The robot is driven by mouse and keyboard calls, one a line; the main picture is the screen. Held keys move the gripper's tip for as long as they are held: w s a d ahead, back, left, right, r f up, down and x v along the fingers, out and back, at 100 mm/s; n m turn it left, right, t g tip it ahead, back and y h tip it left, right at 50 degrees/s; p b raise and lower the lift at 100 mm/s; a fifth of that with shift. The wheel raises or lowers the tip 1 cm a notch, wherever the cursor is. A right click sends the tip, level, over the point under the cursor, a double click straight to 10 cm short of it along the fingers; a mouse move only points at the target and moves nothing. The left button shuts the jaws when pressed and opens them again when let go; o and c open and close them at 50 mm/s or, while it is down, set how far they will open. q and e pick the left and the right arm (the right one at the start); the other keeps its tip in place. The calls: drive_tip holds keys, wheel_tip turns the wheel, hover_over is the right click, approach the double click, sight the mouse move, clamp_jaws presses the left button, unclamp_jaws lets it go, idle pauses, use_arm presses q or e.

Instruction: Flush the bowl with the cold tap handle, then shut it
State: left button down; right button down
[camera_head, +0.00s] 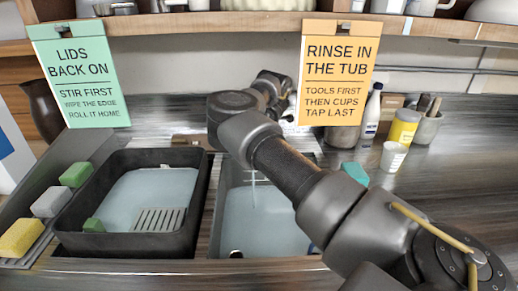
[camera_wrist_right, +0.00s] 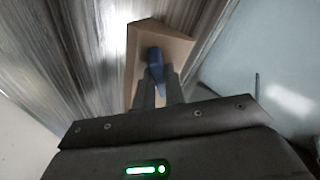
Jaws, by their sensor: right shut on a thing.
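My right gripper (camera_wrist_right: 160,85) is shut on a blue tap handle (camera_wrist_right: 155,58) in the right wrist view. The handle stands on a pale wooden block (camera_wrist_right: 150,40). In the head view my right arm reaches across the sink to the back, and its links hide the gripper and handle. A thin stream of water (camera_head: 253,190) falls into the right basin (camera_head: 213,215), which holds pale water (camera_head: 262,225). I cannot make out a separate bowl. A small dark round thing (camera_head: 236,254) shows at the basin's front edge. My left gripper is not in view.
A black tub (camera_head: 62,215) with water and a slatted grid stands left of the basin. Yellow, white and green sponges lie along its left side. A bottle, a yellow jar (camera_head: 404,127) and a white cup (camera_head: 392,156) stand at the back right. Two signs hang from the shelf.

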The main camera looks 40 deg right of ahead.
drive_tip(key=m+b, duration=0.3)
drive_tip(key=shift+f+t, duration=0.2)
drive_tip(key=shift+t, duration=0.1)
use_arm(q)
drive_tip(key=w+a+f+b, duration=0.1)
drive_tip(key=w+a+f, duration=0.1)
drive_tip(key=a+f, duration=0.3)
use_arm(e)
drive_tip(key=shift+m, duration=0.6)
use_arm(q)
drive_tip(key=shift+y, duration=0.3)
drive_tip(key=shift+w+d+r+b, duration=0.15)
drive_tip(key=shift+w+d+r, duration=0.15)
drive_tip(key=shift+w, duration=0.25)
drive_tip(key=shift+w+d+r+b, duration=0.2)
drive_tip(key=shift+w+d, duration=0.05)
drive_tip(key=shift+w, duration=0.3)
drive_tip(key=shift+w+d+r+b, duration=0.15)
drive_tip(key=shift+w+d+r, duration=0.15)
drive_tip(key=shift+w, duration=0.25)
use_arm(e)
drive_tip(key=shift+r+m+t+h, duration=0.2)
drive_tip(key=shift+m+t+h, duration=0.1)
drive_tip(key=shift+m, duration=0.3)
drive_tip(key=c, duration=1.5)
unclamp_jaws()
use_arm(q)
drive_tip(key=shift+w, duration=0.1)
use_arm(e)
drive_tip(key=shift+o, duration=0.2)
